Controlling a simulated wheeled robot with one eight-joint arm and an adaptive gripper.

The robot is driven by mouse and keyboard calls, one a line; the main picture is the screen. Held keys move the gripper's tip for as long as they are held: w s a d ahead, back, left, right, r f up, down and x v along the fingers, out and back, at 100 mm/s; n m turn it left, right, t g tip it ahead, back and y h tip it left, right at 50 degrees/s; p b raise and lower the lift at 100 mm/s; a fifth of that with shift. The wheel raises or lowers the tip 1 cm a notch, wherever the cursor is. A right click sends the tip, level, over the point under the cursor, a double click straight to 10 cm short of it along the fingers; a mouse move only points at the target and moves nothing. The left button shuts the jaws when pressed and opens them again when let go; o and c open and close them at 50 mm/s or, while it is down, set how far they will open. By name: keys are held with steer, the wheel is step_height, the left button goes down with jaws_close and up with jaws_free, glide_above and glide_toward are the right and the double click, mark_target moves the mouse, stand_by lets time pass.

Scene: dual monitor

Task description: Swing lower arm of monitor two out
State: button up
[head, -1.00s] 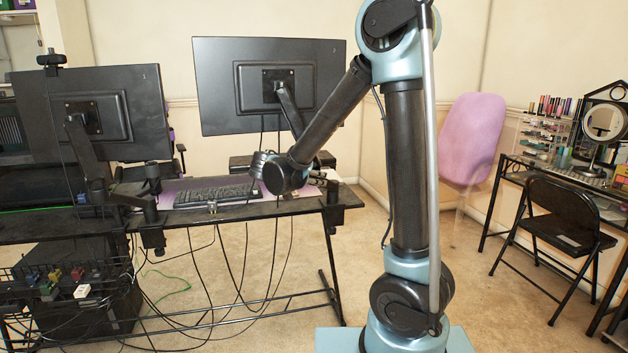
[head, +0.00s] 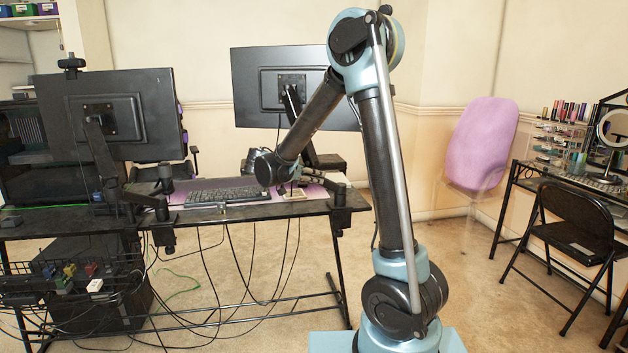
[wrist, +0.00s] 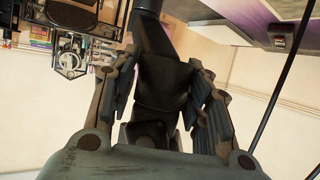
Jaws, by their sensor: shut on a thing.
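The right-hand black monitor (head: 255,90), seen from behind, hangs on a slanting dark upper arm (head: 292,102) above the desk's right part. Its lower arm (head: 335,185) runs low over the desk near the right clamp and is partly hidden by my forearm. In the wrist view, my gripper (wrist: 162,85) has a finger on each side of a dark monitor arm piece (wrist: 160,45) and is shut on it.
The left monitor (head: 110,115) stands on its own arm. A keyboard (head: 228,195) lies on the black desk (head: 240,212), with cables hanging below. A folding chair (head: 575,235) and vanity table stand at the right. Floor between is clear.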

steer(key=shift+o, duration=0.4)
steer(key=shift+w+a, duration=0.25)
steer(key=shift+w, duration=0.25)
steer(key=shift+w+a, duration=0.2)
steer(key=shift+w, duration=0.3)
steer(key=shift+r, duration=0.1)
steer(key=o, duration=1.2)
steer(key=shift+w, duration=0.1)
steer(key=shift+o, duration=0.6)
steer(key=shift+w, duration=0.1)
steer(key=shift+s, duration=0.3)
steer(key=v, duration=1.1)
steer(key=shift+s+a, duration=0.2)
steer(key=shift+s, duration=0.05)
